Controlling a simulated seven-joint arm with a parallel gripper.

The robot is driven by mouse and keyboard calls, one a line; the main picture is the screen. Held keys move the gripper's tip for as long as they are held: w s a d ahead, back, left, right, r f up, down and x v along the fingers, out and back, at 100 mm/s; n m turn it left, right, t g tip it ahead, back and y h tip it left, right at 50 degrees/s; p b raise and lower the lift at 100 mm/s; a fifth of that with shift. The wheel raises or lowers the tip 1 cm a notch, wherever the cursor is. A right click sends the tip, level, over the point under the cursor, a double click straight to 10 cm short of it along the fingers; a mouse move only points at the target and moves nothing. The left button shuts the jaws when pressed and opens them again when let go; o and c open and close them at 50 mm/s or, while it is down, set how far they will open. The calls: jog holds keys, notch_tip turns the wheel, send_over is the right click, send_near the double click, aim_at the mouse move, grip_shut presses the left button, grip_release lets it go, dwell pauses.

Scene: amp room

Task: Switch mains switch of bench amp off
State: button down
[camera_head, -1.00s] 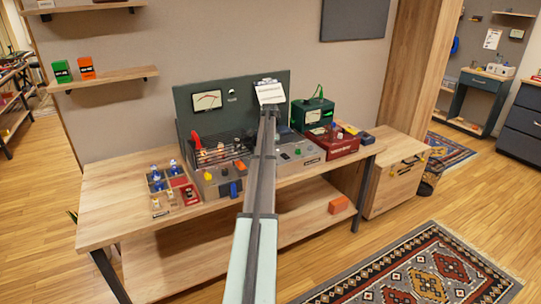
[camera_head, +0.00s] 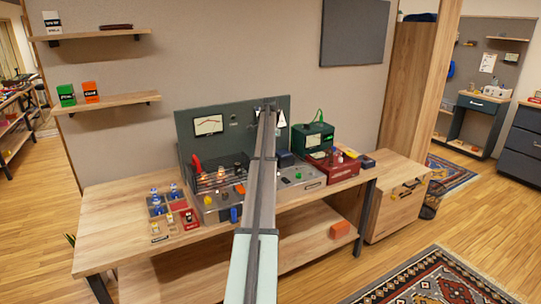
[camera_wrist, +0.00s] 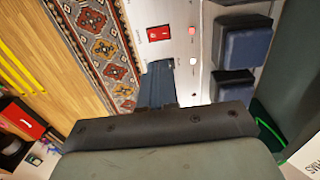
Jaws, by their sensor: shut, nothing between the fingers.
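The bench amp (camera_head: 308,187) is a long grey chassis with knobs and glowing tubes on the wooden bench. My arm crosses its middle in the head view and hides part of its front and top. In the wrist view a red rocker switch (camera_wrist: 159,33) sits on the pale amp panel, beside a reddish lamp (camera_wrist: 192,31) and a whitish lamp (camera_wrist: 193,61). My gripper (camera_wrist: 158,84) is shut and empty. My fingertips cannot be made out in the head view.
Dark block-shaped parts (camera_wrist: 243,45) stand on the amp beside my fingers. A tall green panel with a meter (camera_head: 208,125) rises behind the amp. A red box (camera_head: 335,170) and a green case (camera_head: 313,138) stand to the right. Small tubes in a tray (camera_head: 157,210) lie left.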

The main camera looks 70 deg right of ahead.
jog(key=a+g, duration=0.1)
jog(key=w+a+h, duration=0.1)
jog(key=a+g+h, duration=0.1)
jog(key=shift+w+r+g, duration=0.25)
jog(key=shift+w+g, duration=0.05)
dwell(0.6)
jog(key=x, duration=1.2)
jog(key=shift+w+a, duration=0.2)
jog(key=shift+x, duration=1.05)
jog(key=shift+w+a, duration=0.15)
jog(key=shift+a, duration=0.05)
